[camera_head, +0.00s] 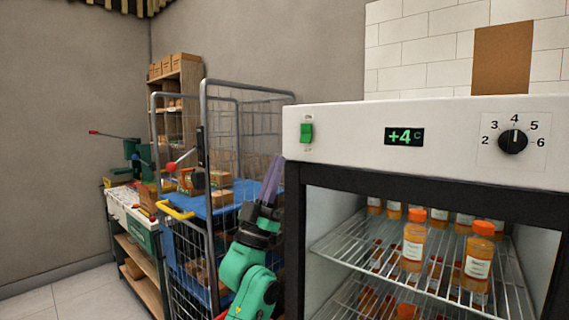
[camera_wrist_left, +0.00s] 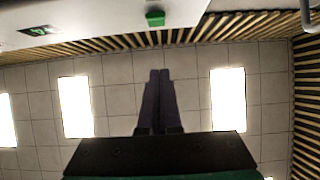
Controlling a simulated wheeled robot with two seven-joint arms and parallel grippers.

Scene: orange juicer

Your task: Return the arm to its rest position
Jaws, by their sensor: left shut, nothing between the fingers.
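My left gripper (camera_head: 274,179) is raised in front of the roll cage, just left of the fridge, its fingers pointing up. In the left wrist view its two dark fingers (camera_wrist_left: 157,76) are together with nothing between them, seen against the ceiling. My green left arm comes up from the bottom of the head view. My right gripper does not show in either view.
The fridge (camera_head: 430,118) stands close on the right, with orange-capped bottles (camera_head: 477,256) on its wire shelves. The wire roll cage (camera_head: 203,100) with a blue shelf (camera_head: 222,207) is behind my arm. A workbench (camera_head: 133,218) and a shelf of boxes (camera_head: 186,76) stand farther left.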

